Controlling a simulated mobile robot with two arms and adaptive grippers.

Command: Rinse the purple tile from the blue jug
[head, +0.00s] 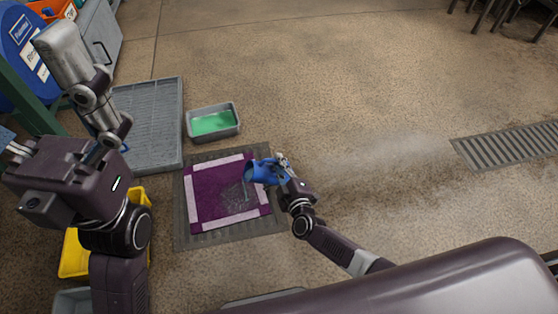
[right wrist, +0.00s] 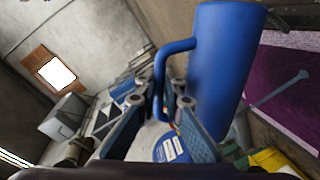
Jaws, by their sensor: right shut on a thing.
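The purple tile (head: 208,195) has a pale border and lies flat on a dark grey grate (head: 183,238). My right gripper (head: 278,170) is shut on the handle of the blue jug (head: 262,172), above the tile's right side. The jug is tilted left, and a thin stream falls from it onto the tile. A pale wet patch shows there. In the right wrist view the fingers (right wrist: 165,95) close around the handle of the jug (right wrist: 225,65); the stream and part of the purple tile (right wrist: 285,72) show at right. My left arm is at left; its fingers cannot be made out.
A grey tray (head: 212,110) with green liquid stands behind the tile. A grey slatted rack (head: 150,120) lies behind left. A yellow container (head: 75,255) is partly hidden by my left arm. A floor drain (head: 505,145) lies at right. The floor between is clear.

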